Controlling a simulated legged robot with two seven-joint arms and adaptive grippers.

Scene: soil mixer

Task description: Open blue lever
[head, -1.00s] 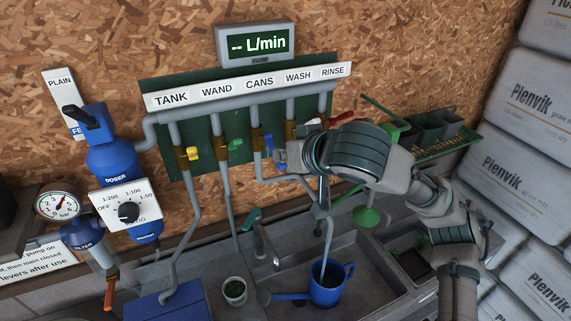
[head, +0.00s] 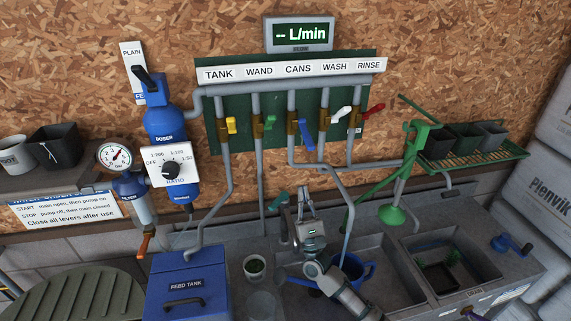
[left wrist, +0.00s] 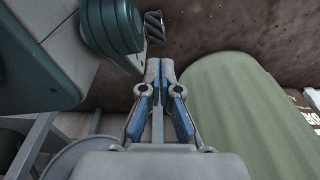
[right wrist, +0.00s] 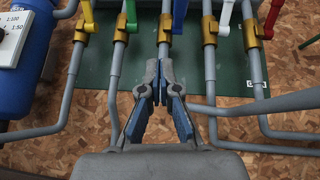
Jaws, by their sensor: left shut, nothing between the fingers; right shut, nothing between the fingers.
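The blue lever (head: 306,134) is on the brass valve under the CANS label, its handle slanting down and to the right. In the right wrist view the blue lever (right wrist: 180,14) stands at the top, just beyond my fingertips. My right gripper (head: 305,192) is low over the sink, below the lever and apart from it. In the right wrist view my right gripper (right wrist: 163,75) is shut and empty. My left gripper (left wrist: 158,75) is shut and empty in the left wrist view, out of the head view.
Yellow (head: 231,125) and green (head: 270,122) levers are left of the blue one; white (head: 343,112) and red (head: 374,110) levers are right. Grey pipes run below. A blue watering can (head: 367,270) is in the sink. A green ribbed round thing (left wrist: 235,105) is beside my left gripper.

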